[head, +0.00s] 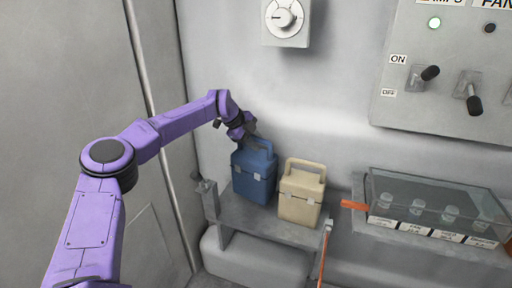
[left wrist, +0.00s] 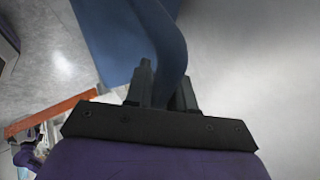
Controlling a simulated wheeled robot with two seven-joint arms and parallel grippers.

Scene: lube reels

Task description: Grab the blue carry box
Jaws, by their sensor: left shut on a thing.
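The blue carry box (head: 252,176) stands upright on a grey shelf, with a handle on top and a light latch on its front. My left gripper (head: 249,136) is at the box's handle, reaching in from the left. In the left wrist view, the fingers (left wrist: 162,92) are shut on the blue handle (left wrist: 172,62), one on each side of it. The far finger is partly hidden behind the handle. My right gripper is in neither view.
A cream carry box (head: 300,194) stands close to the right of the blue box. The shelf (head: 262,222) has a raised post (head: 208,198) at its left end. A clear-lidded case (head: 432,200) is farther right. A switch panel (head: 440,110) and a dial (head: 285,18) are on the wall above.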

